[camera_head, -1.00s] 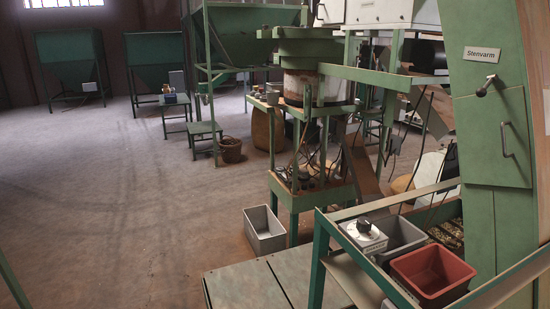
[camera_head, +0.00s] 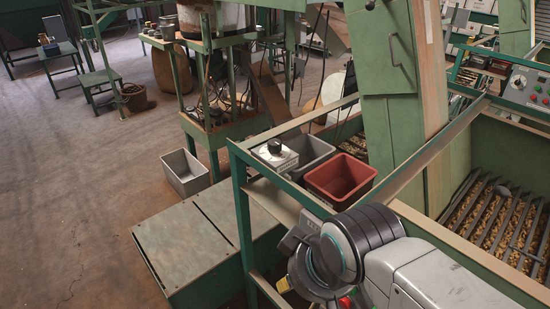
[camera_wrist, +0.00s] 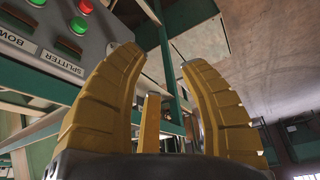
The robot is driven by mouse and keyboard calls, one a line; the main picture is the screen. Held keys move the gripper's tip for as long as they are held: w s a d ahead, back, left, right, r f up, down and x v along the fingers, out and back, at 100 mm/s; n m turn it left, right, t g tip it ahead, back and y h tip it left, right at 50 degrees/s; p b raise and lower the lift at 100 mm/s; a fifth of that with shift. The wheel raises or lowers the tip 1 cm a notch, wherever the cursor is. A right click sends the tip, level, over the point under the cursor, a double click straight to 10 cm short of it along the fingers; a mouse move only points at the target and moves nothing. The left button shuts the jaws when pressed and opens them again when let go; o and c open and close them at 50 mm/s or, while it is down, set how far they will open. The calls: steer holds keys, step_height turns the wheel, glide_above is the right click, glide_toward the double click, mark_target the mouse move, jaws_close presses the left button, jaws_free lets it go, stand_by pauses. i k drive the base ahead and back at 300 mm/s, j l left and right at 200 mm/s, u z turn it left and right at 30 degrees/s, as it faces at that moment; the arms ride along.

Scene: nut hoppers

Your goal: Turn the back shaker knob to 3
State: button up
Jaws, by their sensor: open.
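A small white box with a black knob (camera_head: 275,147) sits on the green frame's shelf, left of the bins; its label and setting are too small to read. A grey control panel (camera_head: 527,88) with buttons and dials stands at the far right. I cannot tell which of these carries the back shaker knob.
A red bin (camera_head: 340,178) and a grey bin (camera_head: 308,155) stand beside the white box. A green rail runs in front. A tray of nuts (camera_head: 495,220) lies right. In the wrist view, a panel (camera_wrist: 62,40) labelled "SPLITTER" has red and green buttons.

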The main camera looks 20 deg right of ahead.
mark_target(274, 146)
steer(key=i+j+u, duration=0.2)
steer(key=i+u, duration=0.15)
steer(key=i, duration=0.15)
steer(key=i+u, duration=0.35)
steer(key=i, duration=0.15)
steer(key=i+u, duration=0.4)
steer(key=i+l, duration=0.05)
steer(key=i, duration=0.05)
